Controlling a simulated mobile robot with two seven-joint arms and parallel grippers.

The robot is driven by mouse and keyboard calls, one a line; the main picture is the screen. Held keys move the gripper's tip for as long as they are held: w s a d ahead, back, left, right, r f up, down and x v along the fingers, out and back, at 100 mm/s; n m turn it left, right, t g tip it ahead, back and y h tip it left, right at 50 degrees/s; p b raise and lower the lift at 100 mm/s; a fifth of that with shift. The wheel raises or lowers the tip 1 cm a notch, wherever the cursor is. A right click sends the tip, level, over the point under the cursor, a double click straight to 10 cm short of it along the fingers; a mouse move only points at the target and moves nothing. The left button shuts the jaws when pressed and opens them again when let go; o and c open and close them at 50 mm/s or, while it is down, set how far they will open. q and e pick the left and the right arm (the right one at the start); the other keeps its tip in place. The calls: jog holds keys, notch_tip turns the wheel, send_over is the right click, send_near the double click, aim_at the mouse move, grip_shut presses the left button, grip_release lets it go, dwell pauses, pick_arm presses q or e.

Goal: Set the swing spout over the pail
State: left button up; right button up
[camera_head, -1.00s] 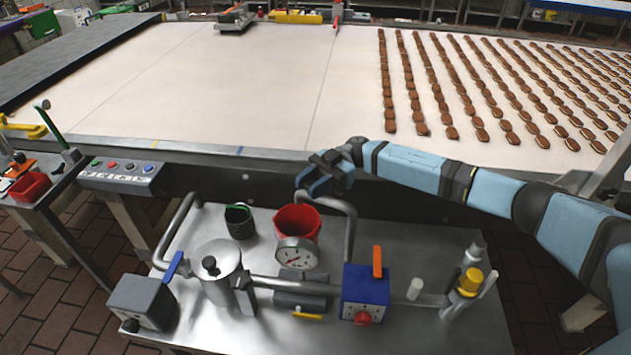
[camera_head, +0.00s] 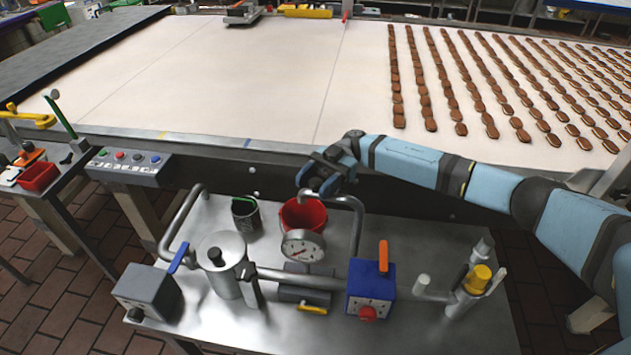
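The red pail (camera_head: 309,221) stands upright on the steel cart behind the round gauge, which hides its lower front. The swing spout (camera_head: 359,226) is a grey bent pipe that rises to the right of the pail. Its upper run reaches left, and its end shows at the pail's back rim in the picture; the height gap is hard to judge. My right gripper (camera_head: 317,182) comes in from the right at the spout's upper run, close to its end. Its fingers overlap the pipe, and whether they are closed on it is unclear. My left gripper is out of view.
The steel cart (camera_head: 420,325) also carries a dark mesh cup (camera_head: 246,216), a metal pot (camera_head: 222,268), a dial gauge (camera_head: 302,246), a blue box (camera_head: 371,288) with an orange lever, and a yellow-capped valve (camera_head: 479,277). A conveyor (camera_head: 240,90) with cookie rows lies behind.

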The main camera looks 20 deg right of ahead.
pick_arm(q)
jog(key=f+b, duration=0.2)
jog(key=b, duration=0.1)
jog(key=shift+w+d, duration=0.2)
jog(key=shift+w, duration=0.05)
pick_arm(e)
jog(key=v, duration=1.3)
jog(key=shift+w+d, duration=0.2)
jog(key=shift+d, duration=0.1)
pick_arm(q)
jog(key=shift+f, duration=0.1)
